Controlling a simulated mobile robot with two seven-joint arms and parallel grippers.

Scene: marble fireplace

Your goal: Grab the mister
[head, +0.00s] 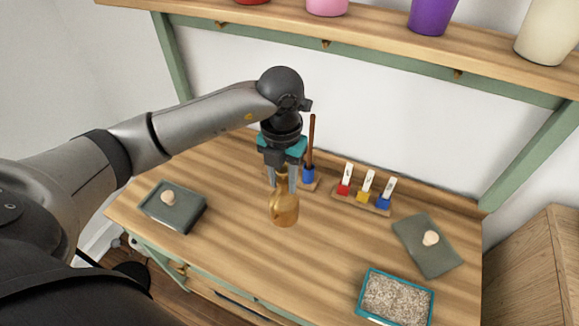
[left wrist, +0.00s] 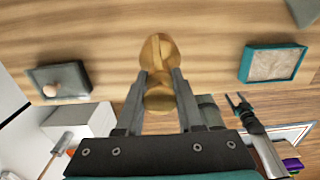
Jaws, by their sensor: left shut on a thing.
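The mister is an amber, see-through bottle (head: 284,208) with a round body and a narrow neck, upright over the middle of the wooden bench. My left gripper (head: 282,183) comes down from above and is shut on the mister's upper part. In the left wrist view the mister (left wrist: 159,52) shows between and beyond the two fingers of the left gripper (left wrist: 161,80). I cannot tell whether its base touches the bench. My right gripper (left wrist: 236,97) shows small at the lower right of the left wrist view, with its fingers apart and empty.
Behind the mister stand a blue-based holder (head: 309,175) with a brown stick and a rack (head: 361,203) of red, yellow and blue items. Grey pads with round knobs lie left (head: 174,212) and right (head: 413,238). A teal gravel tray (head: 365,290) is front right. A shelf (head: 350,45) with pots spans above.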

